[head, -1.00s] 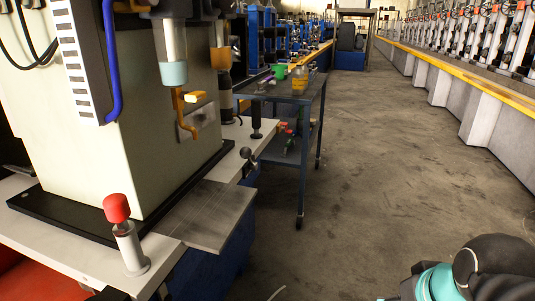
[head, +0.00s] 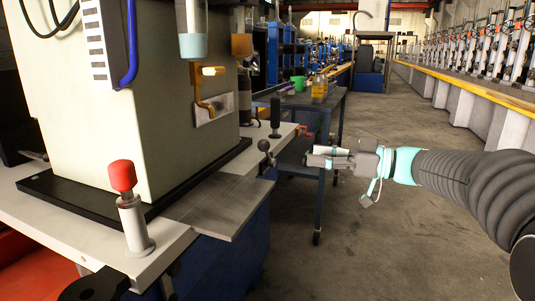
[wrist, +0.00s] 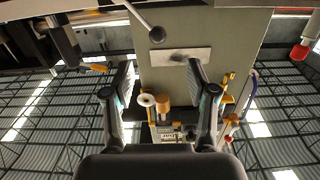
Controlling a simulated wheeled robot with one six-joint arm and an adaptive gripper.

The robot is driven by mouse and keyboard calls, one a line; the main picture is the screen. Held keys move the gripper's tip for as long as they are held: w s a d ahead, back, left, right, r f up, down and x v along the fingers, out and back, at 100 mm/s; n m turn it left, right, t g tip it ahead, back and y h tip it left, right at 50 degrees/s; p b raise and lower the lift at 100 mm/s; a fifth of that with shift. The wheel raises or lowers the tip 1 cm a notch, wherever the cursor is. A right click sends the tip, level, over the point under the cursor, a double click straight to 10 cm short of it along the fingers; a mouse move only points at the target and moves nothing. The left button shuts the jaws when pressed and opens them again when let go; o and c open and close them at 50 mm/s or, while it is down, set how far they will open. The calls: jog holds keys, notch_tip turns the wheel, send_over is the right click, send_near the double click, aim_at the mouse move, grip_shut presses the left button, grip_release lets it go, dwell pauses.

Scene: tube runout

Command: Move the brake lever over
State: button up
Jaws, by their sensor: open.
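A lever with a dark ball knob (head: 264,146) stands at the edge of the machine's bench; I take it for the brake lever, though no label shows. In the wrist view its ball (wrist: 157,34) and thin rod show ahead, between the lines of my fingers. My gripper (head: 309,156) points left at the knob in the head view, a short gap to its right. In the wrist view my gripper (wrist: 161,72) is open and empty, its fingers wide apart. The knob is not visibly touched.
An upright black handle (head: 275,115) stands just behind the ball lever. A red-capped post (head: 122,178) is at the bench's near edge. A blue-grey cart (head: 332,115) with bottles stands behind my gripper. The floor aisle (head: 385,215) to the right is clear.

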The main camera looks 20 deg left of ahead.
aim_at(264, 146)
jog(key=a, duration=0.4)
jog(key=w+a+p, duration=0.1)
jog(key=a, duration=0.8)
jog(key=shift+w+a+r, duration=0.1)
jog(key=shift+w+a, duration=0.15)
jog(key=shift+a, duration=0.15)
grip_shut()
